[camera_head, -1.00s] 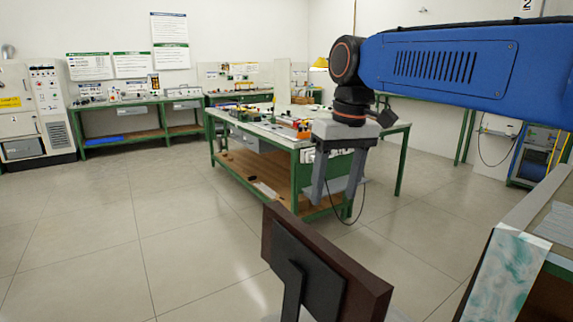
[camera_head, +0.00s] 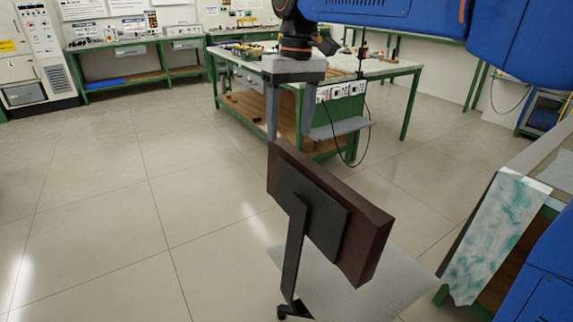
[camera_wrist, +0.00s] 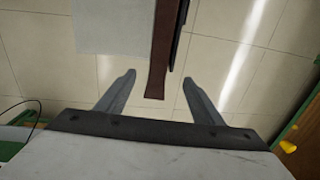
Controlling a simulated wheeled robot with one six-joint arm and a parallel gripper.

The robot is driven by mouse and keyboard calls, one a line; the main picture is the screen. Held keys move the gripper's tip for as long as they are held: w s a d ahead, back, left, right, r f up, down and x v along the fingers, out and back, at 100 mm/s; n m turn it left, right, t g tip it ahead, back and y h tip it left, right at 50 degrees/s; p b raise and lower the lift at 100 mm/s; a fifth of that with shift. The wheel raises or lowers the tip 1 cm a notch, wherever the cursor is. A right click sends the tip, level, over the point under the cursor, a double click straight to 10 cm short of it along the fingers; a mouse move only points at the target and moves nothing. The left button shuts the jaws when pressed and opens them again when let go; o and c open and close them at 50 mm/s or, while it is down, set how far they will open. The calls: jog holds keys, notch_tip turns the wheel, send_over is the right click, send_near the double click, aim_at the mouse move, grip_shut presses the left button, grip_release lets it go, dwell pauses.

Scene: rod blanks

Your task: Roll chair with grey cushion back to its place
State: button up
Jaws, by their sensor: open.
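The chair (camera_head: 370,235) stands on the floor in front of me, with a dark brown backrest and a black back support (camera_head: 292,250). Its grey seat cushion (camera_head: 395,285) shows behind and below the backrest. My gripper (camera_head: 287,135) is open, fingers pointing down, at the upper left end of the backrest. In the wrist view, the backrest (camera_wrist: 163,45) runs edge-on up to the space between the fingertips (camera_wrist: 158,78), with a gap on both sides. The grey seat (camera_wrist: 110,28) lies to its left. The chair's lower base is mostly out of view.
A green-framed workbench (camera_head: 400,72) stands behind my gripper. Tiled floor at the left (camera_head: 100,210) is clear. Cabinets and benches line the far wall.

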aim_at(287, 169)
jog(key=f, duration=1.1)
jog(key=shift+s+a+f, duration=0.3)
jog(key=shift+a, duration=0.05)
grip_shut()
jog(key=s+d, duration=0.6)
jog(key=d, duration=0.3)
jog(key=s+d, duration=0.6)
jog(key=d, duration=0.3)
jog(key=shift+s+d, duration=0.2)
dwell(0.3)
jog(key=shift+f, duration=0.1)
